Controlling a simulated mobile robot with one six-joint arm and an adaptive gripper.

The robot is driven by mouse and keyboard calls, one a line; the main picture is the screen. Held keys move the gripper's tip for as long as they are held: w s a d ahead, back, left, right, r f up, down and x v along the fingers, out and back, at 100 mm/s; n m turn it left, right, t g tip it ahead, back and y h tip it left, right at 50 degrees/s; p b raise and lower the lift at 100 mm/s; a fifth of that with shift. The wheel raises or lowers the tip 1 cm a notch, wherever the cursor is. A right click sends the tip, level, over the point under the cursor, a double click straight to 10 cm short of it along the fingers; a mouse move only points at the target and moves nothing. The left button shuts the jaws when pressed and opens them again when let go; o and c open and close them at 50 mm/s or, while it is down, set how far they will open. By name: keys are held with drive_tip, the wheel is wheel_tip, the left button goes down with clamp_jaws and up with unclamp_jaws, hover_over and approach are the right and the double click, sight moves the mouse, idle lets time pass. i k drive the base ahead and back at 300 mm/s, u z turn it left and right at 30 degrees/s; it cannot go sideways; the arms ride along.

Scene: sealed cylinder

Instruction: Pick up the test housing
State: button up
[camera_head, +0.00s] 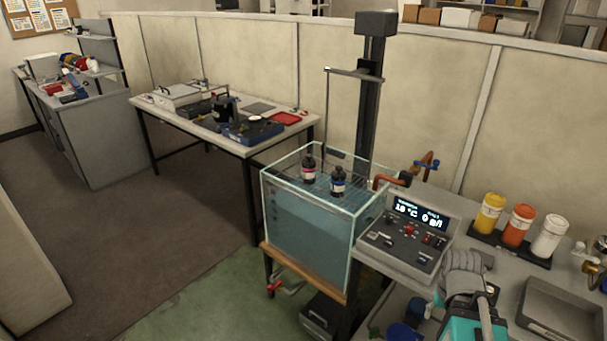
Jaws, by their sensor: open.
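Nothing in view is clearly marked as the test housing. Two dark cylinders stand upright inside the glass tank (297,225): one with a red and white band (308,170) and, to its right, one with a blue and white band (338,183). They appear to be on a blue grid near the tank's top. A black upright cylinder (225,108) also stands on the bench behind, at the left. I cannot tell which of these is the housing.
A dark column with a horizontal arm (354,74) rises behind the tank. A control box (406,232) with a lit display stands right of it, then yellow, orange and white bottles (517,225). A grey tray (560,314) lies lower right. Open floor (150,225) is at left.

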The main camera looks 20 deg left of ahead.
sight(309, 164)
drive_tip(key=u, duration=0.4)
drive_tip(key=k, duration=0.45)
drive_tip(key=u, duration=0.9)
drive_tip(key=k, duration=0.85)
drive_tip(key=u, duration=0.6)
drive_tip(key=i, duration=0.75)
drive_tip(key=z, duration=0.55)
drive_tip(key=i, duration=1.4)
drive_tip(key=z, duration=0.35)
